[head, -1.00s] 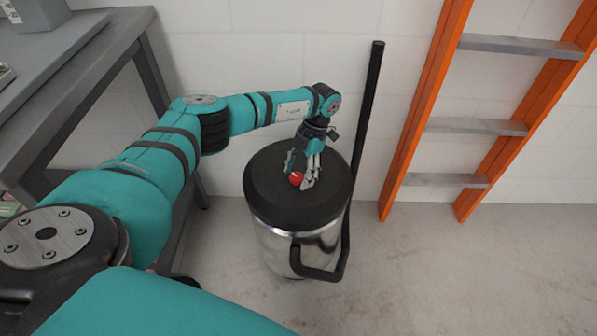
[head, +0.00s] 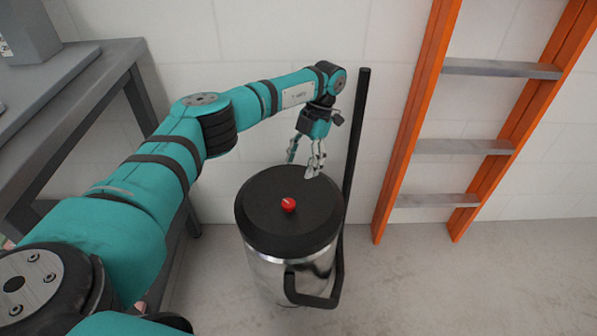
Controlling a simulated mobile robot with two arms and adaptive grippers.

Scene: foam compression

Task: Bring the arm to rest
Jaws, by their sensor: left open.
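My left arm reaches in from the left in the head view. My left gripper (head: 304,166) is open and empty, its fingers pointing down above the far part of the black lid. A small red knob (head: 288,204) sits in the middle of the round black lid (head: 265,222) of a metal bin (head: 290,275). The gripper is apart from the knob, up and to the right of it in the picture. My right gripper is out of view.
A black upright bar (head: 354,135) stands behind the bin, with a black pedal or handle loop (head: 312,300) in front. An orange ladder (head: 410,130) leans at the right. A grey table (head: 70,100) stands at the left. The floor at the right is clear.

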